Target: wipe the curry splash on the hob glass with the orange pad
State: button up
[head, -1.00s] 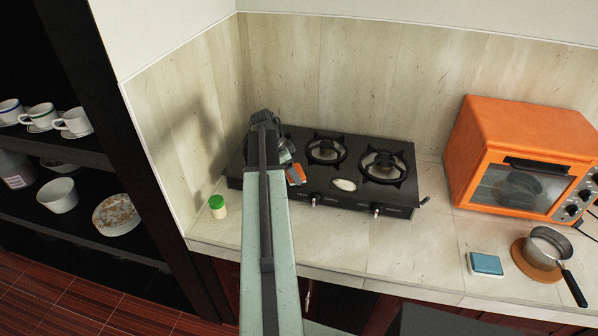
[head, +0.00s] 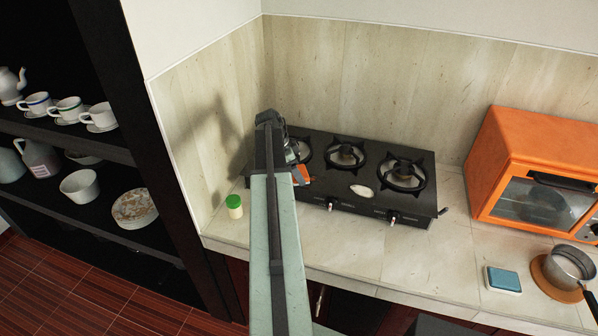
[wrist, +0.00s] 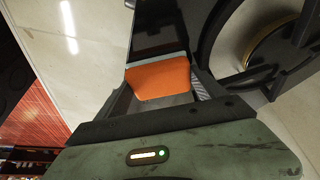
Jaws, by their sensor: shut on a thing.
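The orange pad (wrist: 158,78) is between the fingers of my gripper (wrist: 160,92), which is shut on it. In the head view the pad (head: 304,171) shows as a small orange patch beside my arm, over the left front part of the black hob (head: 322,189). My gripper (head: 298,172) is partly hidden by my arm there. I cannot tell whether the pad touches the glass. I cannot make out a curry splash in either view; the pad and arm cover part of the hob. A pale oval patch (head: 362,191) lies on the hob front.
Burners with raised pan supports (head: 403,174) stand right of my gripper. A green-lidded jar (head: 234,206) stands left of the hob. An orange oven (head: 540,140), a blue sponge (head: 503,280) and a pot (head: 568,266) are to the right. The counter in front of the hob is clear.

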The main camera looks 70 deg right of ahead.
jog(key=shift+r+p, duration=3)
notch_tip(320, 180, up, 3)
jog(key=p, duration=0.3)
jog(key=shift+r, duration=0.15)
jog(key=shift+s, duration=0.1)
